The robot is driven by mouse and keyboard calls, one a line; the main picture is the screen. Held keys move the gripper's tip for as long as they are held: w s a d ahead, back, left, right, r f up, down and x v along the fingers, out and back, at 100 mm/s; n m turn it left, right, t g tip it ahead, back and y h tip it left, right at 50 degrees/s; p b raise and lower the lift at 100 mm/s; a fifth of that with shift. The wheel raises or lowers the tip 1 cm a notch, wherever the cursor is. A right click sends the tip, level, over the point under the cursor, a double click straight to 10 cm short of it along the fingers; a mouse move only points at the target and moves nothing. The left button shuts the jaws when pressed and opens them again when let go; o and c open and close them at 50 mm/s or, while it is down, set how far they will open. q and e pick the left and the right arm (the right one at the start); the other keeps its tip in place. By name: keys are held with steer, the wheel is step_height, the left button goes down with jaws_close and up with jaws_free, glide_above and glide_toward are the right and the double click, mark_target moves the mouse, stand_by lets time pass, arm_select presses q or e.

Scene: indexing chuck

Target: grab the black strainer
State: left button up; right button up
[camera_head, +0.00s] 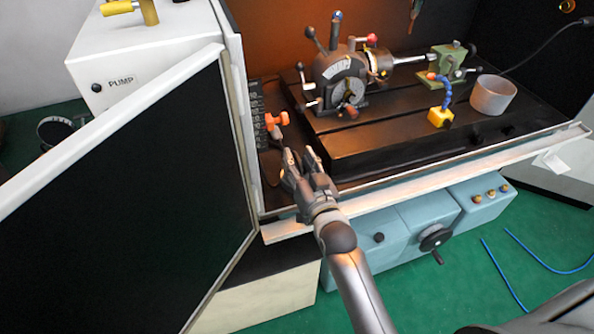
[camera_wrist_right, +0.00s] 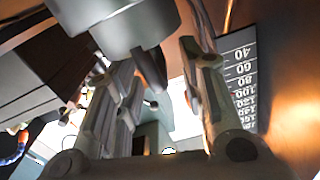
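I cannot clearly identify a black strainer. A round, dark-rimmed thing (camera_head: 55,130) stands at the far left in the head view, partly hidden by the open door panel; I cannot tell if it is the strainer. My right gripper (camera_head: 300,158) is open above the front left of the machine bed, fingers pointing inward. No object shows between its fingertips. In the right wrist view its two fingers (camera_wrist_right: 165,90) are apart, with a grey cylindrical thing (camera_wrist_right: 120,25) near the top that I cannot identify. My left gripper is not in view.
The door panel (camera_head: 120,205) fills the left. The indexing chuck (camera_head: 345,75) stands on the bed, with a grey cup (camera_head: 493,95) at the right. An orange-handled fitting (camera_head: 276,120) and a black scale plate (camera_head: 257,105) are beyond my gripper. A metal rail (camera_head: 440,178) edges the front.

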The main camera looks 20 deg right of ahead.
jaws_close()
stand_by(0.6)
